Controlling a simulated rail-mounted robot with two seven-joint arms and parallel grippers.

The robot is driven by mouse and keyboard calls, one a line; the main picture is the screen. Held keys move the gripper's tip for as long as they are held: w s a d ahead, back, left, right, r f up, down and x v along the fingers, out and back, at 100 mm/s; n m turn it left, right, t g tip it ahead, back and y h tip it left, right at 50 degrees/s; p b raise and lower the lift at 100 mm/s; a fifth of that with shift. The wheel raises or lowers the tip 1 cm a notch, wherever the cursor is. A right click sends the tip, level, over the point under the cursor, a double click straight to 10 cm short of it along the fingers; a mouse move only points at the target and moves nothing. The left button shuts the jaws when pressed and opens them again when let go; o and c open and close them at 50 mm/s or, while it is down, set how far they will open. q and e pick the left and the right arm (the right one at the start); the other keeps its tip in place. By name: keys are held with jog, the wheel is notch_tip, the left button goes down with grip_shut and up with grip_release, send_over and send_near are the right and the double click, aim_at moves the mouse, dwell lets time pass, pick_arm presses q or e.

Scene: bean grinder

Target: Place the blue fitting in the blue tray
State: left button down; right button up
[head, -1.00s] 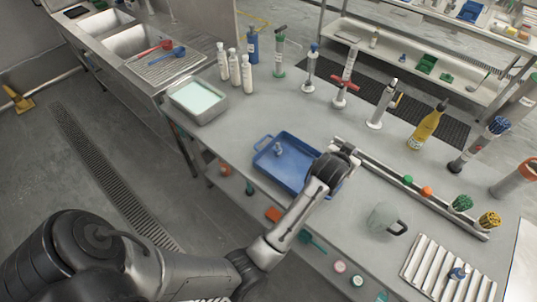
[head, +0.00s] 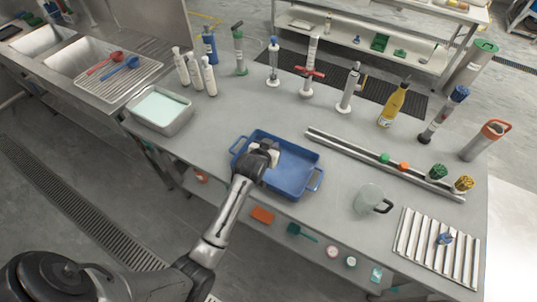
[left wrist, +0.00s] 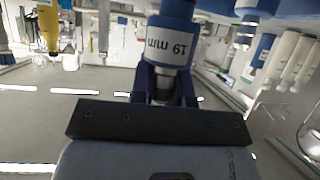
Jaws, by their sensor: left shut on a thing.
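The blue tray (head: 312,160) lies on the grey bench, with a handle at each end. My left gripper (head: 263,152) is over its left part, reaching in from the front. In the left wrist view my left gripper (left wrist: 165,88) is shut on a blue fitting (left wrist: 167,42) with a metal neck and a white "19 mm" label. In the head view the gripper hides this fitting, and I cannot tell whether it touches the tray floor. Another small blue fitting (head: 445,238) sits on the ribbed rack (head: 410,240) at the right. My right gripper is not in view.
A metal rail (head: 340,148) with coloured caps runs behind the tray. A glass jug (head: 367,198) stands right of it. A metal pan (head: 160,110) is at the left, and bottles, a yellow bottle (head: 393,104) and hand tools stand along the back.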

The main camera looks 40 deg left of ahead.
pick_arm(q)
jog(key=shift+s+a+f+b, duration=0.15)
jog(key=shift+a+f+b, duration=0.05)
jog(key=shift+f, duration=0.95)
jog(key=shift+s+a+f+b, duration=0.1)
jog(key=shift+a+f+b, duration=0.1)
jog(key=shift+f, duration=0.95)
jog(key=shift+f, duration=0.15)
jog(key=c, duration=1.1)
grip_release()
